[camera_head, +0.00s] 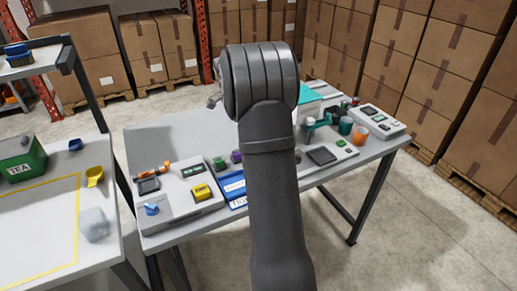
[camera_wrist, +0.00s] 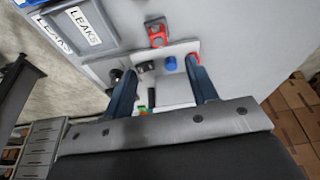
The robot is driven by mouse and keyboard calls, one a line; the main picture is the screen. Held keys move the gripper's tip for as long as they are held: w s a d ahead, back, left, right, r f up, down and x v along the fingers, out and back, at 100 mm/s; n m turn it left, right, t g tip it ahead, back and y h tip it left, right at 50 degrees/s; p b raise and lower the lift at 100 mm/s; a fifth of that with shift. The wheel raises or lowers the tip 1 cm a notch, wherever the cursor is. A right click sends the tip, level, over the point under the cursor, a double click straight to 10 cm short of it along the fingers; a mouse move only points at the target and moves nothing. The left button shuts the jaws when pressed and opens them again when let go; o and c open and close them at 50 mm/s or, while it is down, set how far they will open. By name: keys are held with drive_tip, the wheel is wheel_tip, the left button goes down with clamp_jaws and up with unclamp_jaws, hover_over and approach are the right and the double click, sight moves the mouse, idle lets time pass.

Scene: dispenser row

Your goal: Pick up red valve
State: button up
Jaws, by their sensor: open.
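In the wrist view my gripper (camera_wrist: 160,66) has its two dark blue fingers spread wide, with nothing held between them. A small red piece (camera_wrist: 193,57) shows beside the tip of the right finger, partly hidden by it. A larger red block-like object (camera_wrist: 156,32) with a dark opening lies beyond the fingertips, apart from them. I cannot tell for certain which of these is the red valve. A blue round piece (camera_wrist: 171,63) and a black knob (camera_wrist: 147,66) sit between the fingers. In the head view my arm hides the gripper and the table's middle.
A grey bin labelled LEAKS (camera_wrist: 98,45) stands at upper left in the wrist view. In the head view the table (camera_head: 160,132) carries a yellow block (camera_head: 201,192), an orange cup (camera_head: 360,135) and a device (camera_head: 378,121). A green TEA box (camera_head: 22,160) stands on the left table.

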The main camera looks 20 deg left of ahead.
drive_tip(key=x, duration=0.6)
drive_tip(key=shift+w+d+f, duration=0.1)
drive_tip(key=shift+d+f, duration=0.05)
drive_tip(key=shift+f, duration=0.1)
drive_tip(key=shift+s+x, duration=0.2)
drive_tip(key=shift+x, duration=2.4)
drive_tip(key=c, duration=1.1)
